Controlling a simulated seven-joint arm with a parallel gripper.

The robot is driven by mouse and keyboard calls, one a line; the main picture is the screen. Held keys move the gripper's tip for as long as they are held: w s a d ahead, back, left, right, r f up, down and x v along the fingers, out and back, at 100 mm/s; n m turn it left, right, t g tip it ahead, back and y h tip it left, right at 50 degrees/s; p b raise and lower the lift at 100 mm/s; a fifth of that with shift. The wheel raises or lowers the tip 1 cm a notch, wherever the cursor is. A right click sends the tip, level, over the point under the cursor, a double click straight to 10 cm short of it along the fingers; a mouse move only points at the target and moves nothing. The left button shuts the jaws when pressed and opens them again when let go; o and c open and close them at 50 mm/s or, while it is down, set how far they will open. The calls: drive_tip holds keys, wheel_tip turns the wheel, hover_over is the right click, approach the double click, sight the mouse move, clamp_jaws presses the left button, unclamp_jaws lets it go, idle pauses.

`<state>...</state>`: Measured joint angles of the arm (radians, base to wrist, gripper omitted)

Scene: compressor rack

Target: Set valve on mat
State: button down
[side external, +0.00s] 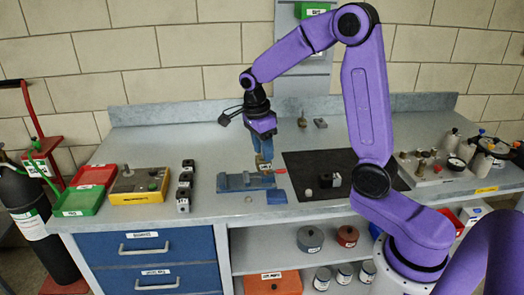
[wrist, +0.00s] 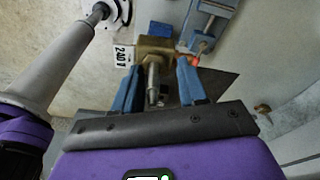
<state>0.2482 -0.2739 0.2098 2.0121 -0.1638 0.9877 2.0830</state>
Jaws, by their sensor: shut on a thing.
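A brass valve (wrist: 155,47) with a stem and a white "240 V" label is between the blue fingertips of my gripper (wrist: 158,75) in the wrist view. My gripper (side external: 262,160) is shut on it. In the side view the valve (side external: 265,167) is small and partly hidden by the fingers, just above the blue vise (side external: 240,182). I cannot tell whether it touches the vise. The black mat (side external: 300,162) lies flat on the bench to the right of the vise, partly behind my arm. A small dark block (side external: 332,180) and a pale round piece (side external: 308,193) are on the mat.
Left of the vise are a row of dark blocks (side external: 185,185), a yellow box (side external: 140,187) and red and green bins (side external: 80,198). A fitting-covered plate (side external: 425,165) stands right of the mat. Bare bench lies behind the vise.

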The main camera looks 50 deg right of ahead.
drive_tip(key=s+d, duration=0.4)
drive_tip(key=d, duration=0.5)
drive_tip(key=s+d, duration=0.5)
drive_tip(key=d, duration=0.4)
drive_tip(key=shift+m, duration=0.4)
drive_tip(key=w+d+f, duration=0.2)
drive_tip(key=w+f, duration=0.1)
drive_tip(key=w+d+f, duration=0.3)
drive_tip(key=w+f, duration=0.1)
drive_tip(key=w+d+f, duration=0.2)
drive_tip(key=w+f, duration=0.1)
drive_tip(key=w, duration=0.1)
drive_tip(key=shift+w+d+f, duration=0.15)
drive_tip(key=shift+w, duration=0.1)
drive_tip(key=shift+f, duration=1.6)
drive_tip(key=shift+f, duration=0.1)
drive_tip(key=c, duration=0.6)
unclamp_jaws()
